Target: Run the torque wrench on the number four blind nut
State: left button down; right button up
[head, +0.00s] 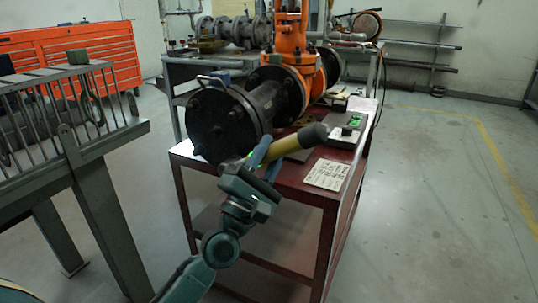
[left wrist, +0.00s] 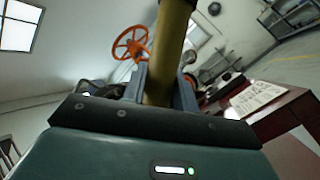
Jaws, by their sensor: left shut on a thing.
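My left gripper (head: 263,155) is shut on a yellow tool with a dark grey end (head: 285,145), which looks like the torque wrench. It is held over the near edge of the red table, its dark end pointing right. In the left wrist view the yellow shaft (left wrist: 168,55) stands between my two fingers. The black blind flange (head: 218,123) closes the near end of the pipe, left of and behind the gripper. Several nuts sit around its face; no number is readable, so I cannot tell which is four. The tool appears apart from the nuts. My right gripper is not in view.
The red table (head: 205,165) carries the orange valve (head: 291,55), a paper sheet (head: 327,174) and a small box with a green display (head: 350,128). A grey rack (head: 75,140) stands at left. Floor at right is clear. The orange handwheel (left wrist: 131,43) shows in the wrist view.

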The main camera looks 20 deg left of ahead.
pick_arm(q)
jog(key=shift+w+r, duration=0.25)
jog(key=shift+w, duration=0.45)
dwell(2.3)
jog(key=shift+s, duration=0.25)
dwell(2.0)
jog(key=shift+s+a+p, duration=0.15)
jog(key=shift+s+p, duration=0.35)
jog(key=shift+s, duration=1.55)
